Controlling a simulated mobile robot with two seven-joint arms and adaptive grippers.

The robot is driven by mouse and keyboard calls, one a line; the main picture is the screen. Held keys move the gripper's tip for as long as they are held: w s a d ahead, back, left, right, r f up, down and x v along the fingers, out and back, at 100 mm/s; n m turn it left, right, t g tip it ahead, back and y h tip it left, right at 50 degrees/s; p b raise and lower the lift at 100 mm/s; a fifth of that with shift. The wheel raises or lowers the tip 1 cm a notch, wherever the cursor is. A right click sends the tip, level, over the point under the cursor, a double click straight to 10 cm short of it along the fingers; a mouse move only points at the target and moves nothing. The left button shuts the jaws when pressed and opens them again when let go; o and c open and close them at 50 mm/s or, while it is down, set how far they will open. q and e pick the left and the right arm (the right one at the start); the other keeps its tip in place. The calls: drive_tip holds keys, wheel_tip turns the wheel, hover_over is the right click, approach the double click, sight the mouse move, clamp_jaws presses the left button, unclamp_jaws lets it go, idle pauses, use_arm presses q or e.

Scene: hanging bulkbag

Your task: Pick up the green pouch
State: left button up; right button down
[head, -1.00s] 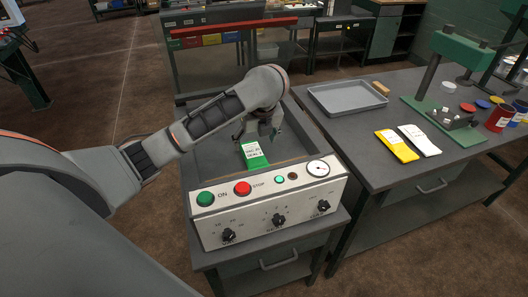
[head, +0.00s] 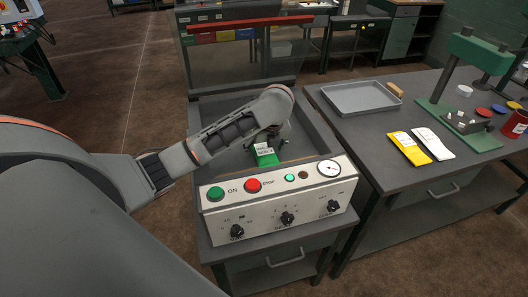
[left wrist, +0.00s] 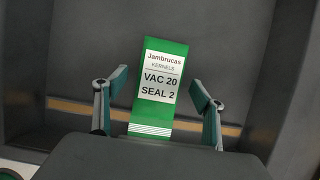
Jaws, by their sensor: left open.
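The green pouch (head: 265,156) with a white label lies in the grey well of the machine, behind its control panel. In the left wrist view the green pouch (left wrist: 159,86) shows its label "Jambrucas Kernels, VAC 20, SEAL 2", between and beyond the fingers. My left gripper (left wrist: 158,98) is open, with one finger on each side of the pouch's lower part and a gap to each side. In the head view my left gripper (head: 266,138) is at the pouch, partly hidden by my arm. My right gripper is not in view.
The control panel (head: 280,196) with green and red buttons, knobs and a gauge stands in front of the well. On the table to the right are a grey tray (head: 360,97), a yellow pouch (head: 411,149), a white pouch (head: 435,144) and a green press (head: 462,80).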

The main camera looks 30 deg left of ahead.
use_arm(q)
drive_tip(key=c, duration=1.3)
drive_tip(key=shift+r, duration=0.1)
drive_tip(key=shift+c, duration=0.2)
